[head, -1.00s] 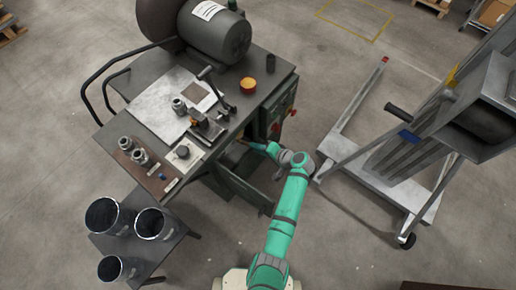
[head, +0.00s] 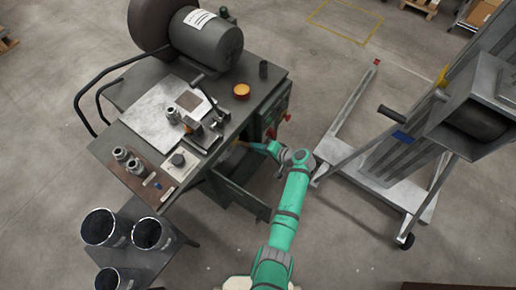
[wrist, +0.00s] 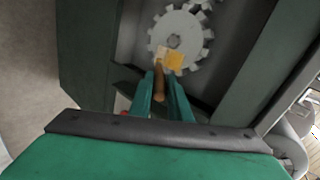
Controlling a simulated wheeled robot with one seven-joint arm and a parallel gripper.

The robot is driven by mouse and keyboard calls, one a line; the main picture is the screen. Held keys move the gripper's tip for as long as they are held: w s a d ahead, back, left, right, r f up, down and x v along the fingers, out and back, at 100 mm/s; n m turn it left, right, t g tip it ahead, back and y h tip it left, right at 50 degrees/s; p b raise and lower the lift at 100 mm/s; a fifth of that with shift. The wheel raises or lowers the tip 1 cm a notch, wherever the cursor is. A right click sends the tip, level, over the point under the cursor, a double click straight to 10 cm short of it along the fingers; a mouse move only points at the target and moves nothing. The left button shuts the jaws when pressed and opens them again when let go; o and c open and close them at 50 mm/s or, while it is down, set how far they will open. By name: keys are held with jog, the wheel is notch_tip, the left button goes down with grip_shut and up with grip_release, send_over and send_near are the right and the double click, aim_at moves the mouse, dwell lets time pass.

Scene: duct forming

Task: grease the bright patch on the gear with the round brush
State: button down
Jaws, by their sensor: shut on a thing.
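In the wrist view a pale grey toothed gear (wrist: 184,22) sits inside a dark housing. A yellow-orange bright patch (wrist: 175,61) shows at its near edge. My gripper (wrist: 161,88) is shut on the brown handle of the round brush (wrist: 159,80). The brush points at the gear, and its pale tip is just left of the patch; I cannot tell if it touches. In the head view my gripper (head: 258,146) reaches into the opening at the machine's side, below the bench top. The gear is hidden there.
An open panel or tray edge (head: 240,197) lies below the opening. A lift frame (head: 375,175) stands to the right.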

jog(key=s+a, duration=0.2)
jog(key=s, duration=0.1)
jog(key=shift+a, duration=0.1)
jog(key=shift+s, duration=0.1)
dwell(0.4)
jog(key=s+d, duration=0.1)
jog(key=d, duration=0.1)
jog(key=s+d, duration=0.2)
jog(key=shift+s+d, duration=0.1)
jog(key=shift+d, duration=0.2)
dwell(0.3)
jog(key=shift+d, duration=0.1)
